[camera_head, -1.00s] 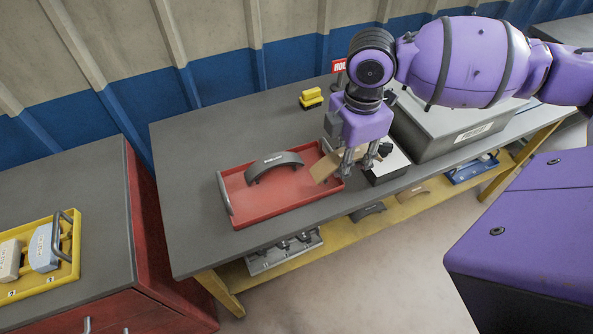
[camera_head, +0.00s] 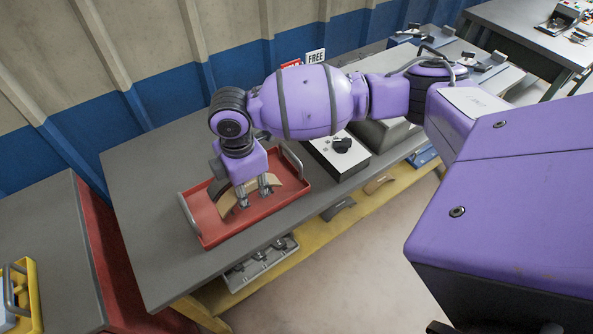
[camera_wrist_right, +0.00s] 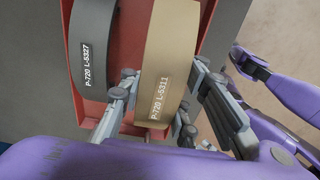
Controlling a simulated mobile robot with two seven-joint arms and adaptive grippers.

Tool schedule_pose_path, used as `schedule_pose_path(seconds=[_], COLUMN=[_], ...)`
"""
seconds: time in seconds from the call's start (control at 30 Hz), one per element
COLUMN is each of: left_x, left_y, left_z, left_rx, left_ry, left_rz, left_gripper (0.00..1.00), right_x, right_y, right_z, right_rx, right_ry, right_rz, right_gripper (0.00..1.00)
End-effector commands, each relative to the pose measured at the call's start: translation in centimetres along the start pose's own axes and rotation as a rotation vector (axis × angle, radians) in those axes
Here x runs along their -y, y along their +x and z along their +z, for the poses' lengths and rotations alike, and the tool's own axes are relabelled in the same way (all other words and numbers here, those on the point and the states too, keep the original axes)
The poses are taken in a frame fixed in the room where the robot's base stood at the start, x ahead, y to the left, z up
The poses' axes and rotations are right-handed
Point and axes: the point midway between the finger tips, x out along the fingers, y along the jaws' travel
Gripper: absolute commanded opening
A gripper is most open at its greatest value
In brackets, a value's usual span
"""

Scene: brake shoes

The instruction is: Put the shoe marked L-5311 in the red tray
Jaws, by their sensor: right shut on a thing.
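My right gripper (camera_head: 255,196) is shut on a tan curved shoe (camera_head: 228,205). In the right wrist view the shoe (camera_wrist_right: 165,60) reads "P-720 L-5311" and sits between the fingers (camera_wrist_right: 163,80). The gripper points down over the middle of the red tray (camera_head: 290,177), with the shoe inside the tray's outline. I cannot tell whether the shoe touches the tray floor. A dark grey shoe (camera_wrist_right: 93,45) marked "P-720 L-5327" lies beside it in the tray, with a strip of red floor between them. My left gripper is not in view.
A box with a black knob (camera_head: 342,147) stands right of the tray. Below, the yellow shelf (camera_head: 325,232) holds a grey rack (camera_head: 262,263) and other shoes. The bench is clear left of the tray (camera_head: 145,200). A yellow tray (camera_head: 33,293) is on the left cabinet.

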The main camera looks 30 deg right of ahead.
Motion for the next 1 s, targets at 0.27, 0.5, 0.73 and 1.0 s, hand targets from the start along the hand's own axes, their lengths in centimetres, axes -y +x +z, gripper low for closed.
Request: schedule_pose_path(seconds=[0.27,0.5,0.73,1.0], left_x=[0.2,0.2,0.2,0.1], left_y=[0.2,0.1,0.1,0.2], left_z=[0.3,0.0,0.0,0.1], left_rx=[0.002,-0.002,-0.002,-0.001], left_ry=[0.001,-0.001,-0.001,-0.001], left_rz=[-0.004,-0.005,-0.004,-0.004], left_gripper=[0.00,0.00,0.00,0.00], right_x=[-0.1,-0.1,-0.1,-0.1], right_y=[2.9,3.0,3.2,3.1], right_z=[-0.1,-0.1,0.0,0.0], right_rx=[-0.001,-0.001,-0.001,-0.001], right_ry=[-0.001,-0.001,-0.001,-0.001], right_rz=[0.004,0.004,0.002,0.003], right_gripper=[0.00,0.00,0.37,0.37])
